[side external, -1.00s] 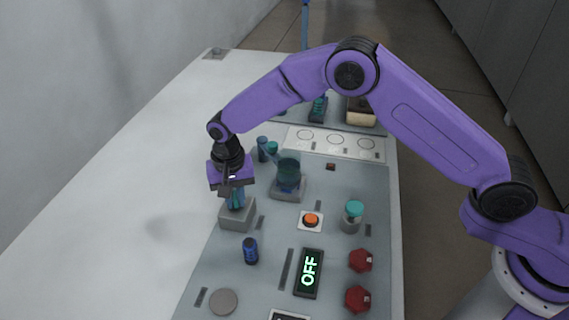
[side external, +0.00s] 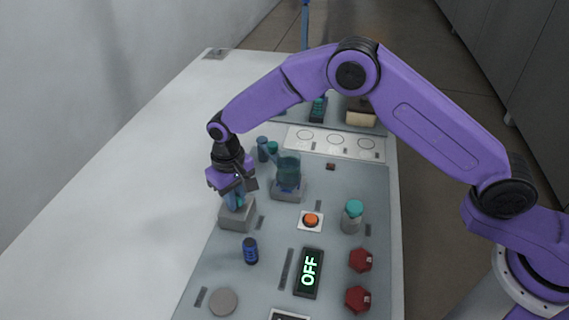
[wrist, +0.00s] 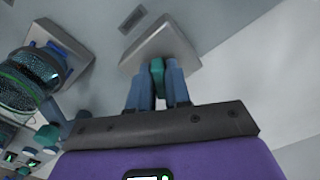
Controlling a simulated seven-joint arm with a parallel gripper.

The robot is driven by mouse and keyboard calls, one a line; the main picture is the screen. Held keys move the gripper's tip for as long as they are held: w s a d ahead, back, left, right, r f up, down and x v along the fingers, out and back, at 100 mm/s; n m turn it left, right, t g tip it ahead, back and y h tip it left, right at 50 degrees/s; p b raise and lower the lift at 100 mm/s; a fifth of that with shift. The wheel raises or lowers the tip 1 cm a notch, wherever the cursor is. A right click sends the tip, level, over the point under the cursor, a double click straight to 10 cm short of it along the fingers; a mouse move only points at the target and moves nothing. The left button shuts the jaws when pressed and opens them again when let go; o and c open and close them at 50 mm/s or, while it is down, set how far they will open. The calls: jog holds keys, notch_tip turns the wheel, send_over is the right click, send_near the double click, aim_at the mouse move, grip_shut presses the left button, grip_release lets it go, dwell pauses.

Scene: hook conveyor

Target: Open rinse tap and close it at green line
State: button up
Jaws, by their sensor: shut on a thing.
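My gripper (side external: 236,203) is shut on a teal handle (wrist: 157,69) on a grey block (side external: 237,214); I take this to be the rinse tap. Most of the handle is hidden between the blue fingers. In the wrist view, the block (wrist: 150,45) lies just beyond the fingertips. A clear glass vessel (side external: 288,171) with dark teal contents stands on a grey base to the right of the gripper. In the wrist view, the vessel (wrist: 28,82) is at the left, with a bright green line (wrist: 22,77) around it. The exact liquid level against the line is hard to tell.
A blue cylinder with teal spout (side external: 272,149) stands behind the vessel. An orange button (side external: 311,220), a teal-capped jar (side external: 352,217), a dark blue cylinder (side external: 250,251), an OFF display (side external: 309,272) and two red knobs (side external: 360,260) occupy the panel. The white table at left is clear.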

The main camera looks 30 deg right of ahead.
jog(key=n, duration=0.6)
jog(key=shift+s+a+n, duration=0.1)
jog(key=shift+a+n, duration=0.05)
jog(key=shift+n, duration=0.15)
jog(key=o, duration=1.3)
jog(key=shift+o, duration=0.2)
jog(key=shift+r, duration=0.1)
jog(key=shift+r, duration=3.4)
